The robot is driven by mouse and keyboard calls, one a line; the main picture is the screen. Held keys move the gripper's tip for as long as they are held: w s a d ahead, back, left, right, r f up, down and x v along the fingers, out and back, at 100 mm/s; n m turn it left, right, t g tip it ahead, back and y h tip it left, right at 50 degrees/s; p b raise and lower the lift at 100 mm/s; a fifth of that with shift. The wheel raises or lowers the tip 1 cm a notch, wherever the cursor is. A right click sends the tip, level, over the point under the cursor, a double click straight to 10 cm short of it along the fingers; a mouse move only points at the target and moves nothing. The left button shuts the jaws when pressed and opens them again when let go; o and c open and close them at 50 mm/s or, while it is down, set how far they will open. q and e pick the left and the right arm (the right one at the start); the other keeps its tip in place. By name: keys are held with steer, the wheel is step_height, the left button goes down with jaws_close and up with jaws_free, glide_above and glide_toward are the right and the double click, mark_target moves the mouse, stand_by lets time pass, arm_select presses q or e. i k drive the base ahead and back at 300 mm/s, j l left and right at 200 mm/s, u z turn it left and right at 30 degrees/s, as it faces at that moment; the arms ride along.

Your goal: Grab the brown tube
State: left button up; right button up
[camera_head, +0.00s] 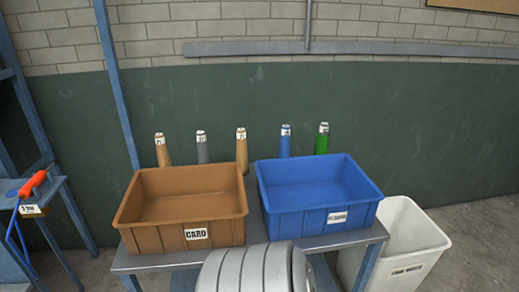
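Two brownish tubes stand upright behind the bins: one at the far left of the row (162,152) and one in the middle (241,152). Each has a pale label band near its top. The middle one looks slightly more yellow-tan. Neither of my grippers shows in this view.
A grey tube (202,150), a blue tube (285,143) and a green tube (322,140) share the row. A brown bin (213,233) and blue bin (310,222) stand in front on a metal table (335,241). A white bin (405,255) stands right.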

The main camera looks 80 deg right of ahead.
mark_target(242, 155)
steer(key=z, duration=2.6)
